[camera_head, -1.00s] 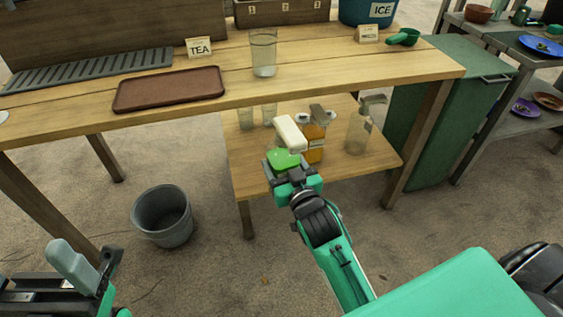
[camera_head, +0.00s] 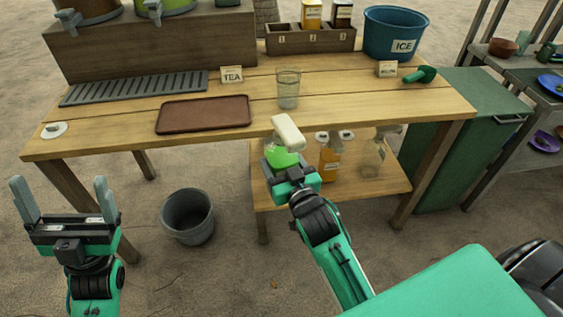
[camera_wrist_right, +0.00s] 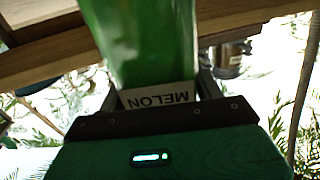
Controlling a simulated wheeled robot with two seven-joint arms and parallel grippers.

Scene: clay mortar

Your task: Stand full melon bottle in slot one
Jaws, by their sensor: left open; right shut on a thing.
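The melon bottle (camera_head: 282,157) has green liquid and a white top. My right gripper (camera_head: 290,174) is shut on it and holds it in front of the table's front edge, with the lower shelf behind it in view. In the right wrist view its MELON label (camera_wrist_right: 157,96) sits between the jaws, and its green body (camera_wrist_right: 140,40) extends upward. The wooden slot caddy (camera_head: 312,47) stands at the back of the table. Its leftmost slot, marked 1, shows no bottle; the other two hold bottles. My left gripper (camera_head: 63,200) is open and empty at the left, below the table edge.
A glass (camera_head: 288,88), a brown tray (camera_head: 203,115) and a TEA card (camera_head: 231,75) stand on the table. A blue ICE bucket (camera_head: 394,32) is right of the caddy. An orange bottle (camera_head: 329,160) and a clear bottle (camera_head: 373,157) stand on the lower shelf.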

